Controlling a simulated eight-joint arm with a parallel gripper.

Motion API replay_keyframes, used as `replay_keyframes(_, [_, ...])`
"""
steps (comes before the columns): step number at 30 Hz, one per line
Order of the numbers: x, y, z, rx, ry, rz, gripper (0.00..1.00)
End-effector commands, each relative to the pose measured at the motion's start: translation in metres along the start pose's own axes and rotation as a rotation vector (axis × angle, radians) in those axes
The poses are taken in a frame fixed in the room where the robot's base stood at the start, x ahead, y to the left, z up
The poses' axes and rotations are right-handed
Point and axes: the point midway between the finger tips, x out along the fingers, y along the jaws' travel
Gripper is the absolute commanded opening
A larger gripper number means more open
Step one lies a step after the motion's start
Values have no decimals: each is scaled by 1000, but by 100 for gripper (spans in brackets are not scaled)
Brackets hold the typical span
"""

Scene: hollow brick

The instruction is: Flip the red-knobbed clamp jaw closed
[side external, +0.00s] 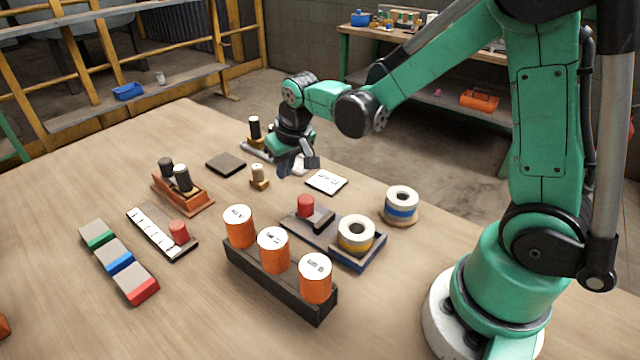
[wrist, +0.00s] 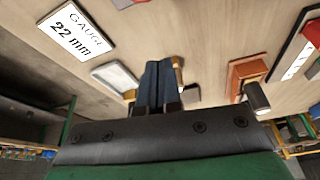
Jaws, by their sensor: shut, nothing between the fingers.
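Two red knobs show in the side view, and I cannot tell for sure which belongs to the clamp jaw. One red knob (side external: 305,206) stands upright on a dark block in a shallow blue-grey tray (side external: 372,259). The other red knob (side external: 179,231) sits at the near end of a white marked strip (side external: 150,229). My gripper (side external: 288,166) is shut and empty, pointing down above the table behind the tray, apart from both knobs. In the wrist view its dark fingers (wrist: 158,85) are together, partly hiding a small brass-coloured piece.
A white card (side external: 327,182), reading "GAUGE 22 mm" in the wrist view (wrist: 76,32), lies beside my gripper. Orange cylinders in a dark rack (side external: 275,278) stand in front.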

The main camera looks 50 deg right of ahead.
Motion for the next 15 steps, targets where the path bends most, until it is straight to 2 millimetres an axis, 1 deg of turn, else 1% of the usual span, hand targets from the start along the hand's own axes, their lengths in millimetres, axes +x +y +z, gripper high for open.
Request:
replay_keyframes(3, [15, 0, -1, 0, 0, 0, 0])
replay_keyframes(6, [25, 0, 1, 0, 0, 0, 0])
replay_keyframes(9, [18, 0, 16, -1, 0, 0, 0])
replay_keyframes(15, [11, 0, 34, -1, 0, 0, 0])
